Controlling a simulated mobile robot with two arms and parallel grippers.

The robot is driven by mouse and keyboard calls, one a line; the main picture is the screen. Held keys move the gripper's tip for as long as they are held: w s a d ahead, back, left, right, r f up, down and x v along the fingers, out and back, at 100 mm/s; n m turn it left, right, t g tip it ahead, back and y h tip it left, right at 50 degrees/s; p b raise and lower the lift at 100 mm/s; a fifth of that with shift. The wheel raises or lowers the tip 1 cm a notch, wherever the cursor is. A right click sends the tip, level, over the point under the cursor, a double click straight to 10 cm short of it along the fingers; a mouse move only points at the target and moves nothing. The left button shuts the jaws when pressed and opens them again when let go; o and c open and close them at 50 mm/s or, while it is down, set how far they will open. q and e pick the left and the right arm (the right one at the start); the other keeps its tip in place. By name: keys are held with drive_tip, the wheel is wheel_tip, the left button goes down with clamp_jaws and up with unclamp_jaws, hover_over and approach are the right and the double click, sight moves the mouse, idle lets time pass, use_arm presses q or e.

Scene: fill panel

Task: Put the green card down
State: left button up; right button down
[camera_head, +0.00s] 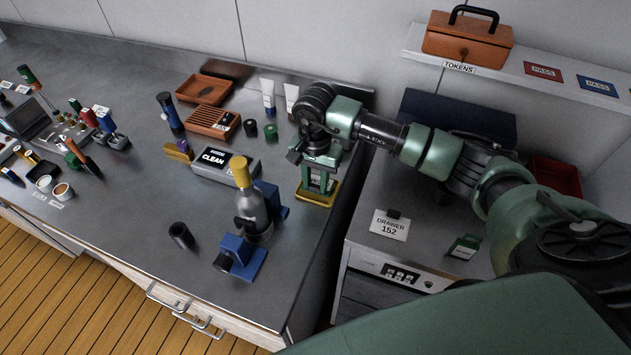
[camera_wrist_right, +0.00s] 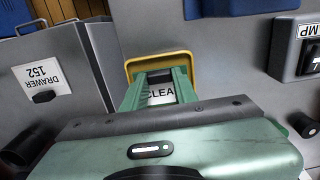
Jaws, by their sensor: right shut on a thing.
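My right gripper (camera_head: 319,182) points down over a small yellow-rimmed tray (camera_head: 316,202) near the right end of the long counter. It is shut on the green card, which is mostly hidden by the fingers. In the right wrist view, a white label reading "CLEA" (camera_wrist_right: 160,93) shows between my green fingers, inside the yellow tray's rim (camera_wrist_right: 131,67). I cannot tell whether the card touches the tray floor. My left gripper is not in view.
A bottle with a yellow cap (camera_head: 241,172) and blue blocks (camera_head: 242,256) stand left of the tray. A grey box marked CLEAN (camera_head: 226,167) is behind them. The counter's right edge and a gap lie close by. A drawer unit labelled 152 (camera_head: 389,224) stands to the right.

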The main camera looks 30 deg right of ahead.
drive_tip(key=shift+f, duration=0.8)
drive_tip(key=shift+f, duration=0.2)
drive_tip(key=c, duration=1.1)
unclamp_jaws()
